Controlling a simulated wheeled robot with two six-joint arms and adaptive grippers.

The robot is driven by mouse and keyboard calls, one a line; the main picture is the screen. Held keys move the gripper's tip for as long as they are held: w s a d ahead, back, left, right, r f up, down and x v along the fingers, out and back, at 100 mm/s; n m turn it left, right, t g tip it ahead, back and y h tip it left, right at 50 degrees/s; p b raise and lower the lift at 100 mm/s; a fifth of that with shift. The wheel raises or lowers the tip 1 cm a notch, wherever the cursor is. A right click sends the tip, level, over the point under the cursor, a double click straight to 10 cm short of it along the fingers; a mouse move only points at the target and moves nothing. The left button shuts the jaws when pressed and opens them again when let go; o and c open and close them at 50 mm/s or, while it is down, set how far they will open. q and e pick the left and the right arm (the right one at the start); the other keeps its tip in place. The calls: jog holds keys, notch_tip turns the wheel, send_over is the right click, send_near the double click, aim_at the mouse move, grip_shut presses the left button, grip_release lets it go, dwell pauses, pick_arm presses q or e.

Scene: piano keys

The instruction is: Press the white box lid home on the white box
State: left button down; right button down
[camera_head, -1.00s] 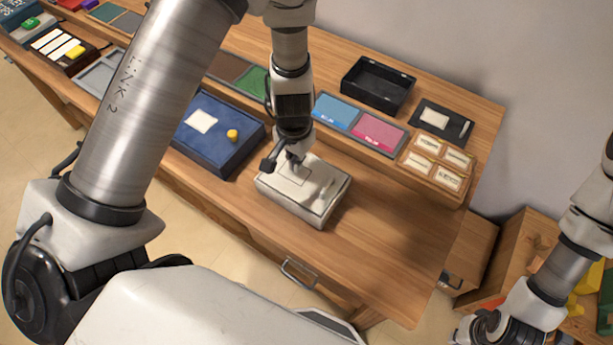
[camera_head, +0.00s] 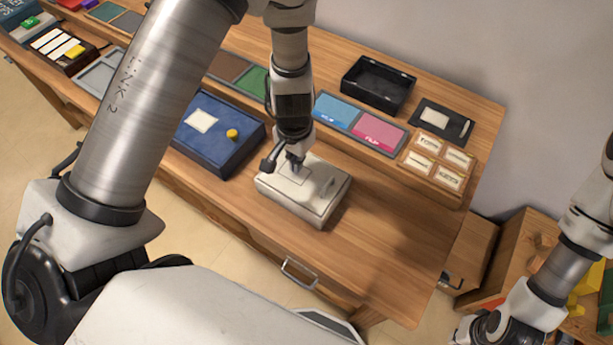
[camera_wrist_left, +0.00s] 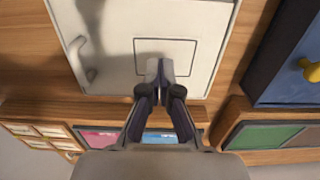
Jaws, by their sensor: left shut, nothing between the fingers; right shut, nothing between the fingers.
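The white box (camera_head: 308,213) stands on the wooden table, with the white box lid (camera_head: 309,190) on top. The lid has a raised handle and a thin square outline; both show in the left wrist view, where the lid (camera_wrist_left: 120,55) fills the upper middle. My left gripper (camera_head: 296,168) points down at the lid, shut and empty. In the left wrist view its fingertips (camera_wrist_left: 160,65) lie over the lower part of the square outline, beside the handle (camera_wrist_left: 88,45). I cannot tell whether they touch the lid or whether it sits flush. My right gripper's fingers are not visible.
A blue tray (camera_head: 216,150) with a yellow knob stands left of the box. Blue and pink panels (camera_head: 360,124), an open black box (camera_head: 378,85) and a holder with labelled cards (camera_head: 437,163) lie behind. The table (camera_head: 385,240) is clear to the right.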

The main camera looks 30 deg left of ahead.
pick_arm(q)
jog(key=shift+f+b, duration=1)
jog(key=shift+b, duration=0.1)
dwell(0.6)
notch_tip(320, 180, up, 8)
jog(key=p, duration=0.6)
jog(key=shift+f, duration=0.15)
jog(key=shift+f, duration=0.1)
dwell(0.3)
jog(key=shift+s, duration=0.1)
